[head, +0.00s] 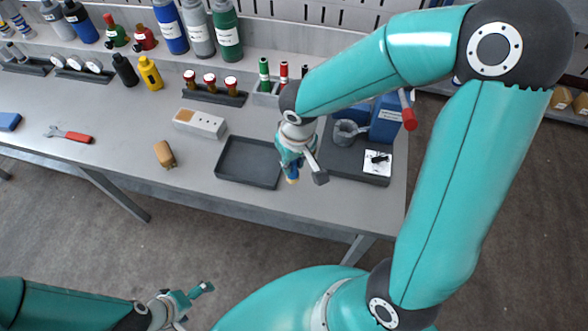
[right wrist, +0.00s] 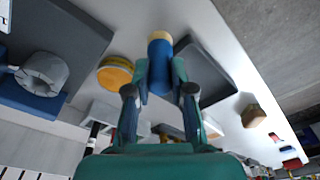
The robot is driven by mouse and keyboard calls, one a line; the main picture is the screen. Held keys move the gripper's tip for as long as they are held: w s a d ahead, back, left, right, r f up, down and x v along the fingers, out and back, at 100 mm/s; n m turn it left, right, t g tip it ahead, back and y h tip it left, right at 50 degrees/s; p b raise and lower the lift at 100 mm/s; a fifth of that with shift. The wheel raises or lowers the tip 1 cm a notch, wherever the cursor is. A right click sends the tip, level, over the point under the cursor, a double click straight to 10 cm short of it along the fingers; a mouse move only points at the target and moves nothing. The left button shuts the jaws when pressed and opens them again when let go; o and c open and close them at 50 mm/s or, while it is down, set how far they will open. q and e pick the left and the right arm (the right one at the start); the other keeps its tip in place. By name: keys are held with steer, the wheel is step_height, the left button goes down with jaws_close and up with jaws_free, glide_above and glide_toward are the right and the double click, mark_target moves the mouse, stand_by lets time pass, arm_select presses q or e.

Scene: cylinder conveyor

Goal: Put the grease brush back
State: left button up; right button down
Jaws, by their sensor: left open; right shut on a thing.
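My right gripper (head: 294,163) is shut on a short blue cylinder with a tan end (right wrist: 160,62), which looks like the grease brush. It holds it above the bench, by the right edge of a dark shallow tray (head: 232,179); the blue part and yellowish tip also show below the fingers in the head view (head: 292,177). A round orange-yellow tin (right wrist: 115,74) lies beside the gripper in the right wrist view; the gripper hides it in the head view. My left gripper (head: 187,303) is open and empty, low in front of the bench.
A dark base with a blue vise (head: 384,122) and a white plate (head: 377,163) stands to the right. A tan block (head: 164,153), a grey-white box (head: 200,122) and a red-handled wrench (head: 70,134) lie left. Bottles line the back shelf. The bench's left front is mostly clear.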

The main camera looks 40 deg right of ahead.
mark_target(293, 172)
steer(key=shift+f+b, duration=0.35)
steer(key=shift+f, duration=1.65)
steer(key=shift+f, duration=0.15)
steer(key=c, duration=1)
jaws_free()
